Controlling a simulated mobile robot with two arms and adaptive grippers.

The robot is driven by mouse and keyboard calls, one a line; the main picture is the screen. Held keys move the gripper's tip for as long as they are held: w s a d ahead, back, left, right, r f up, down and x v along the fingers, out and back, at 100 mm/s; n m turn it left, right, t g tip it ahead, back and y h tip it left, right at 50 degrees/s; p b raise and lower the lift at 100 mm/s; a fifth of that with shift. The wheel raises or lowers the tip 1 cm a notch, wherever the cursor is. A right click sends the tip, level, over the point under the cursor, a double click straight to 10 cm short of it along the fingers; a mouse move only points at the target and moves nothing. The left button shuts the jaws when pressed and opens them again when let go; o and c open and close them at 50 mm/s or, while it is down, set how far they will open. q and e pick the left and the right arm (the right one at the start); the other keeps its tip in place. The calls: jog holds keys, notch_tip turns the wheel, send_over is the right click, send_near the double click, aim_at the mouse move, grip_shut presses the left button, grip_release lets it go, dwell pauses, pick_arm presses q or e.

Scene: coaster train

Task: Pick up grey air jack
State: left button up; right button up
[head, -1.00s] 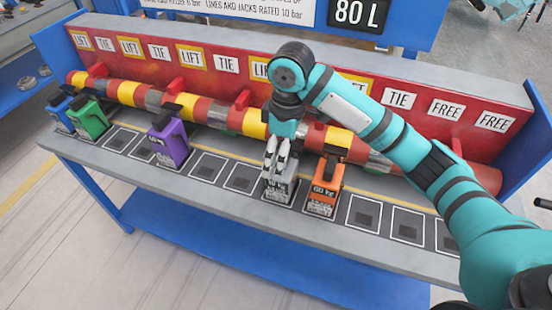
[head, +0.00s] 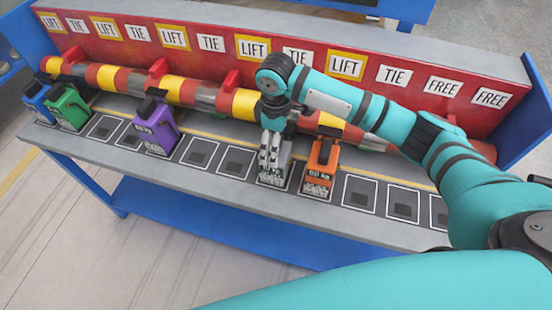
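The grey air jack (head: 284,168) stands upright on the bench shelf, in a marked square just left of the orange jack. My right gripper (head: 269,163) points down at it from above. Its silver fingers overlap the jack's upper part and hide much of it. I cannot tell whether the fingers are closed on the jack or only beside it. My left gripper is not in view.
The orange jack (head: 321,165) stands close on the right. Purple (head: 158,132), green (head: 69,107) and blue (head: 37,99) jacks stand to the left. A striped red and yellow bar (head: 178,90) runs behind. Empty marked squares (head: 236,162) lie between.

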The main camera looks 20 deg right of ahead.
aim_at(279, 177)
jog(key=shift+s+f, duration=0.1)
jog(key=shift+f, duration=0.25)
notch_tip(279, 177, down, 4)
jog(key=shift+r+p, duration=0.15)
jog(key=shift+p, duration=0.55)
jog(key=shift+f, duration=0.4)
jog(key=c, duration=0.7)
jog(key=shift+c, duration=1.3)
jog(key=c, duration=0.5)
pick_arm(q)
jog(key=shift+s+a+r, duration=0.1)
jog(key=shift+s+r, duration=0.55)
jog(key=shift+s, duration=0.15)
pick_arm(e)
jog(key=shift+r, duration=0.1)
jog(key=shift+c, duration=0.2)
